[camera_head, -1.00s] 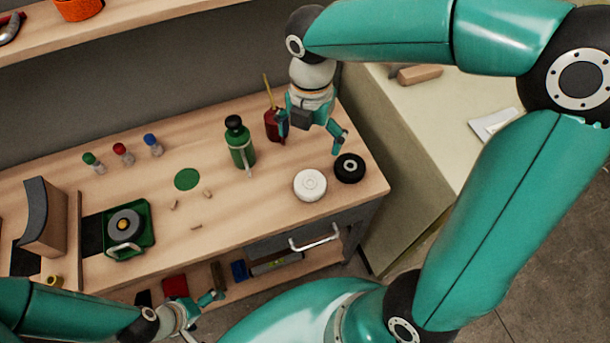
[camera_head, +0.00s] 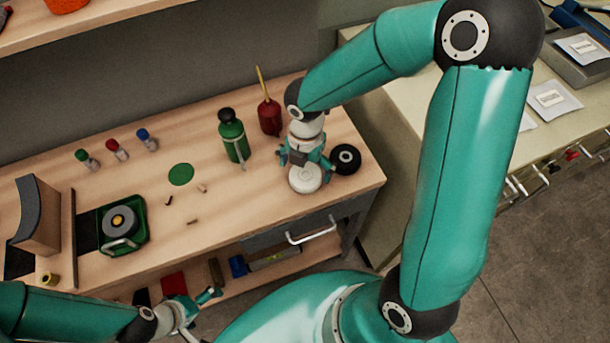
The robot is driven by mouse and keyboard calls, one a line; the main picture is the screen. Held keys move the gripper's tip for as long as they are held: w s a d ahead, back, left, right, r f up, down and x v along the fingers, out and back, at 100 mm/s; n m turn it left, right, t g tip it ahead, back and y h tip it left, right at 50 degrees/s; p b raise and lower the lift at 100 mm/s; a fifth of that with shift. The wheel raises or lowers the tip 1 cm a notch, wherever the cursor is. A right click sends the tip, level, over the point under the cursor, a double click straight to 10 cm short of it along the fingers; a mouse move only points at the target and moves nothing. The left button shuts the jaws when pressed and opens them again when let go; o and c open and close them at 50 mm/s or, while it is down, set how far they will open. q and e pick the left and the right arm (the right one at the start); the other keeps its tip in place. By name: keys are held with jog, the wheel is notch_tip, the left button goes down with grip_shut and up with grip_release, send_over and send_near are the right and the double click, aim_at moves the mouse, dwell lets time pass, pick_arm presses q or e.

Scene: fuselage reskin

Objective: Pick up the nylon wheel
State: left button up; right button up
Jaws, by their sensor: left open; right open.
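The white wheel (camera_head: 305,181), which I take as the nylon wheel, lies flat near the front right of the wooden workbench. A black wheel (camera_head: 346,158) with a pale hub lies just to its right. My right gripper (camera_head: 306,166) is open, pointing down right over the white wheel, and hides its back part. I cannot tell whether the fingers touch the wheel. My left gripper (camera_head: 208,300) is open and empty, low at the front of the bench, far from the wheels.
A green bottle (camera_head: 233,136) and a red oil can (camera_head: 269,117) stand behind the wheels. A green tray (camera_head: 140,212) holding a grey disc lies to the left. Small capped bottles (camera_head: 117,150) stand at the back. The bench between tray and white wheel is mostly clear.

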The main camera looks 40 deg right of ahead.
jog(key=shift+f, duration=0.95)
jog(key=shift+c, duration=0.3)
jog(key=c, duration=1.1)
jog(key=shift+o, duration=0.2)
jog(key=shift+r, duration=0.2)
